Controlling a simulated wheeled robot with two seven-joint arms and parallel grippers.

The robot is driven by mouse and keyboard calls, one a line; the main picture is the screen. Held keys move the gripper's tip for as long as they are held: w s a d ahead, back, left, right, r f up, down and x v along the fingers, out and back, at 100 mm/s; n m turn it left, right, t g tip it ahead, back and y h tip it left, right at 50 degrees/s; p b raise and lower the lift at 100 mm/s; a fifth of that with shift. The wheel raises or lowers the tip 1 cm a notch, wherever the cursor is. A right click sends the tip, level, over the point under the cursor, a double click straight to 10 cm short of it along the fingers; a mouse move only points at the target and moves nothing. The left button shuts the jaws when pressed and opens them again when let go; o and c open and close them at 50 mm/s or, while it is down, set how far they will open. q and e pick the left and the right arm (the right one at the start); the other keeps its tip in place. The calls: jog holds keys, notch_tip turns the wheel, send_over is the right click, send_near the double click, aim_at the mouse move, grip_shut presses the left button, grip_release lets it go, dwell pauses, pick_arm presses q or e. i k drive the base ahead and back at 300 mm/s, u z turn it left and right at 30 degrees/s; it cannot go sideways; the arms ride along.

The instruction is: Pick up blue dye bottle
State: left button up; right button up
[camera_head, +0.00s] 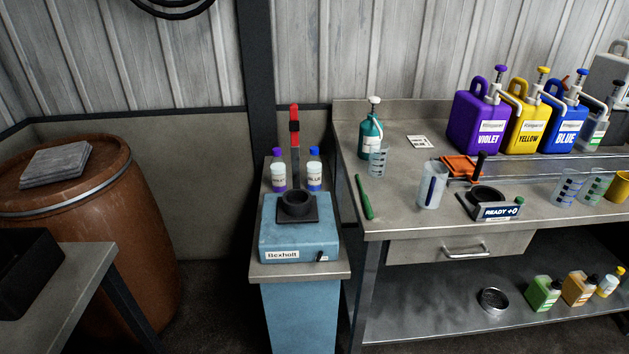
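A large blue jug labelled BLUE (567,137) with a pump top stands on the workbench at the right, beside yellow and violet jugs. Neither of my grippers is in view.
The blue Rexhall-like machine (298,240) has a black round holder (296,203) in front of the bottles and a red-topped column (294,128) behind. The workbench (400,218) holds beakers, a teal bottle (371,137) and a scale (498,211). A rusty barrel (130,215) stands left.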

aim_at(313, 165)
jog(key=k, duration=0.55)
jog(key=u, duration=0.5)
jog(key=i, duration=1.45)
jog(key=z, duration=0.05)
